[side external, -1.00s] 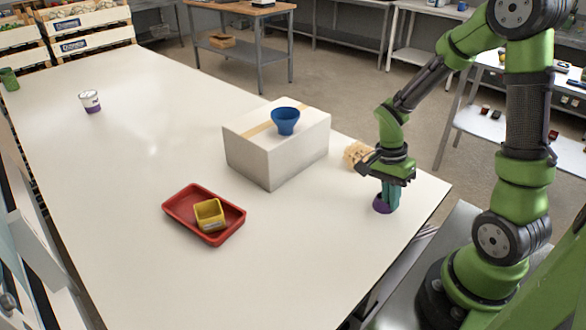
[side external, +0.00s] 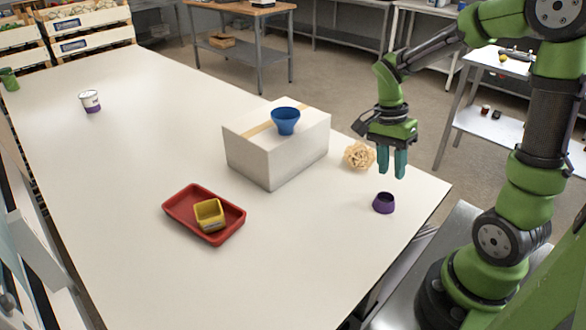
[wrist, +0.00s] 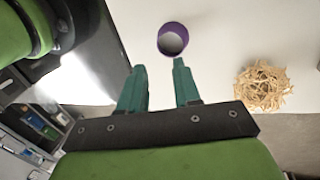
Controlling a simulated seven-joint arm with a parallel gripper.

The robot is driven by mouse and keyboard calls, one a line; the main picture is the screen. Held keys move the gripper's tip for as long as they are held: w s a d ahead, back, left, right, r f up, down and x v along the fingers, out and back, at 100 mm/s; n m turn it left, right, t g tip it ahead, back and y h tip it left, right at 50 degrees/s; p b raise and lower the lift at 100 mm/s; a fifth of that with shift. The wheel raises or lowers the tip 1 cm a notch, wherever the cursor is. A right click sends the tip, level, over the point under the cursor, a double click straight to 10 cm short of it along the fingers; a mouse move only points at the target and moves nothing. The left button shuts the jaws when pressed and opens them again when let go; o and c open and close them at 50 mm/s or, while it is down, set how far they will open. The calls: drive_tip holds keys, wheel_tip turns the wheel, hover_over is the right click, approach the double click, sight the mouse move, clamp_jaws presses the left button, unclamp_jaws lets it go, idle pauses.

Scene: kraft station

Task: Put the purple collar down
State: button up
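The purple collar (side external: 384,203) stands on the white table near its right edge, touched by nothing. It also shows in the wrist view (wrist: 173,39), where I look down into its open ring just beyond my fingertips. My gripper (side external: 393,176) is above the collar and apart from it. Its two teal fingers are spread with nothing between them, as the wrist view (wrist: 158,68) also shows.
A white box (side external: 262,158) with a blue cup (side external: 286,121) on top stands to the left. A red tray (side external: 222,233) holds a yellow container (side external: 209,215). The table's front middle is clear.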

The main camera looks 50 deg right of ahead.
drive_tip(key=s+a+r+n+t+y, duration=0.1)
drive_tip(key=a+r+n+t, duration=0.8)
drive_tip(key=a+r+n, duration=0.3)
drive_tip(key=a+n, duration=0.1)
drive_tip(key=n, duration=0.1)
drive_tip(key=shift+s+a+n+t+y, duration=0.15)
drive_tip(key=shift+s+n+t+y, duration=0.15)
drive_tip(key=shift+s+t+y, duration=0.1)
idle(0.6)
